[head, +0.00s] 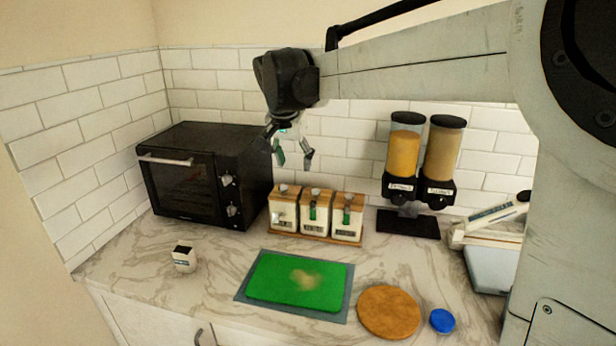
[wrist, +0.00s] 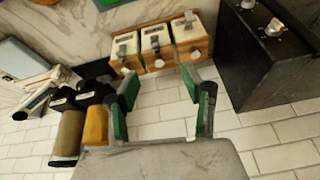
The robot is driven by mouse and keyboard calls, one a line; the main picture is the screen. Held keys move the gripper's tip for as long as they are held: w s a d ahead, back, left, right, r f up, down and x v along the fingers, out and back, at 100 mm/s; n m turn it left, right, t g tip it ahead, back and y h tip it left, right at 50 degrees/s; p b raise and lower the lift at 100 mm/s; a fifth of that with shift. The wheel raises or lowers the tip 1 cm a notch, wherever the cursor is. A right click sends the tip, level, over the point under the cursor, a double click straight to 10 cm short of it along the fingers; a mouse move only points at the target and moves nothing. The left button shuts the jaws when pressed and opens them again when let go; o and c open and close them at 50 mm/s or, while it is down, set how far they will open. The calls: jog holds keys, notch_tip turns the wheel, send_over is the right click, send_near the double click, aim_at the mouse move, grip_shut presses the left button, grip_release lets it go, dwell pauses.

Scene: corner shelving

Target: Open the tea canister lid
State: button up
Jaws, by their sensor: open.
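Three white canisters with wooden lids and small metal clasps stand in a row on a wooden tray (head: 290,237): a left one (head: 284,212), a middle one (head: 315,217) and a right one (head: 347,222). Their labels are too small to read, so I cannot tell which is the tea canister. All the lids look shut. My gripper (head: 294,164) is open and empty, pointing down above the row, clear of the lids. In the wrist view, my gripper (wrist: 161,84) shows green pads, with the canister row (wrist: 157,41) beyond the fingertips.
A black toaster oven (head: 190,175) stands left of the canisters. Two cereal dispensers (head: 422,160) stand to the right. A green cutting board (head: 297,281), a round wooden board (head: 388,311), a blue lid (head: 442,320) and a small white box (head: 184,259) lie in front. The tiled wall is close behind.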

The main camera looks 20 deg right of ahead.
aim_at(283, 187)
jog(key=s+d+n, duration=0.1)
jog(key=s, duration=0.6)
jog(key=shift+s+d+f+n+b, duration=0.2)
jog(key=shift+s+f+n+b, duration=0.1)
jog(key=shift+s+b, duration=0.1)
